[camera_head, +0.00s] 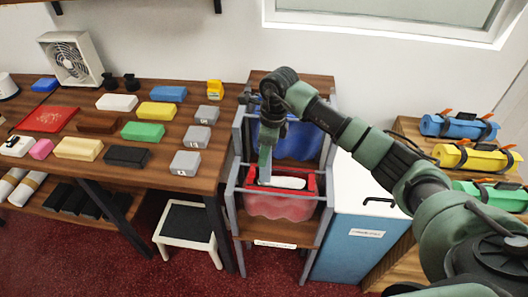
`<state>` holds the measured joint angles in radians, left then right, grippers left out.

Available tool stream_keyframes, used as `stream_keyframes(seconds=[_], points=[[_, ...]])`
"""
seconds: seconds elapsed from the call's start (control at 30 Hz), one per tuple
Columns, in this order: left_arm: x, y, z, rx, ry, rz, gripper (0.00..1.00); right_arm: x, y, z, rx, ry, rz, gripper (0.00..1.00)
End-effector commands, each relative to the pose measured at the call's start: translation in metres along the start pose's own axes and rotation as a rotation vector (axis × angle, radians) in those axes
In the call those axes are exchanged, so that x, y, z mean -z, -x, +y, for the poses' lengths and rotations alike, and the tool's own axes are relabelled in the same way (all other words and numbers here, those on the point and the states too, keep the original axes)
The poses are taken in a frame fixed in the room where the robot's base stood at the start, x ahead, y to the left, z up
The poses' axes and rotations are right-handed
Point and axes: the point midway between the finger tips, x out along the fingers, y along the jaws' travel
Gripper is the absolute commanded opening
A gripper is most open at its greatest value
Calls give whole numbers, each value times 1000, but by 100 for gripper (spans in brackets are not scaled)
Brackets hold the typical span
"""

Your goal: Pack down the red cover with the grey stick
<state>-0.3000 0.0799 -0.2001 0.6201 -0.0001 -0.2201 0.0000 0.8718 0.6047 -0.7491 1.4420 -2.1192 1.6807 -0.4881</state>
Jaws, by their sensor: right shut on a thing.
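The red cover (278,206) hangs in the front of a grey-framed wooden stand in the middle of the view, with a bright red rim around a dark opening. My right gripper (266,150) points down over the left part of this opening. It is shut on the grey stick (265,174), whose short visible lower part reaches down at the red cover's opening. The stick's upper part is hidden by the gripper. A white item (287,183) lies in the opening just right of the stick. I cannot tell whether the stick touches the cover. My left gripper is out of view.
A blue cover (300,141) hangs behind the red one. Left is a wooden table (205,135) with coloured blocks and a fan (70,58). A blue-fronted white cabinet (345,246) stands close right, with rolled bundles (458,126) beyond. A step stool (187,222) stands below left.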

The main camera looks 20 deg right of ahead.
Motion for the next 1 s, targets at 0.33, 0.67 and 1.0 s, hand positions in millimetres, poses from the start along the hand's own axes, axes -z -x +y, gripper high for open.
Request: stream_keyframes(seconds=[0.33, 0.67, 1.0], points=[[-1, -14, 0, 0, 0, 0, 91, 2, -17, 0, 1, 0, -1, 0], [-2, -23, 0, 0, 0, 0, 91, 4, -29, 0, 2, 0, -1, 0], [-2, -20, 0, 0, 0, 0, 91, 4, -26, 0, 1, 0, -1, 0]])
